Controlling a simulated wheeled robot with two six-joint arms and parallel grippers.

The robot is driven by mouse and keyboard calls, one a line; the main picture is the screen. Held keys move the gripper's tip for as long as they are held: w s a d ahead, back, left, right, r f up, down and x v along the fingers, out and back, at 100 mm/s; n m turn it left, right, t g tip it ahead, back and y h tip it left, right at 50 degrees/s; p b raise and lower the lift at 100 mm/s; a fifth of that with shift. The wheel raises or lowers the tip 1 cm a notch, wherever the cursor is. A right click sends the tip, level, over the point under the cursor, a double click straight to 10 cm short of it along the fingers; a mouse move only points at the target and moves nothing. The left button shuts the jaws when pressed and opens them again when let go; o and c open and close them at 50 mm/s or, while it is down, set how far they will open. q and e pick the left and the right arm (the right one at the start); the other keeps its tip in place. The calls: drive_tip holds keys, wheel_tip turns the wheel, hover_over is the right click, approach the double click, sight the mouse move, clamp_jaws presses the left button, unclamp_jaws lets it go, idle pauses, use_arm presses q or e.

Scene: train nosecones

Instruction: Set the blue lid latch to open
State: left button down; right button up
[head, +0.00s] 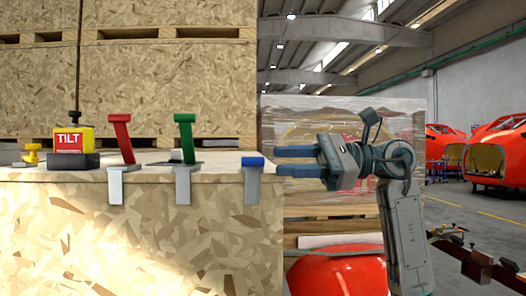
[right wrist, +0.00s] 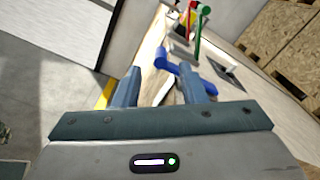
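The blue lid latch (head: 252,162) is at the right end of the crate's top edge in the head view. Its blue handle looks low and short there, and a grey metal plate hangs down the crate's front below it. My right gripper (head: 281,161) is just to the right of it, fingers pointing left, apart and empty. In the right wrist view the blue latch (right wrist: 168,64) lies ahead of the gripper (right wrist: 163,85), closer to the right finger. I cannot tell if they touch. My left gripper is not in view.
Red (head: 122,138) and green (head: 184,138) latches stand upright along the crate's (head: 150,235) edge. A yellow and black TILT box (head: 73,142) and a small yellow piece (head: 33,153) are further left. A wrapped load (head: 300,112) stands behind my right arm.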

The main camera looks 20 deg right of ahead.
sight(263, 161)
drive_tip(key=p+x, duration=0.1)
drive_tip(key=x, duration=0.4)
drive_tip(key=shift+p, duration=0.3)
clamp_jaws()
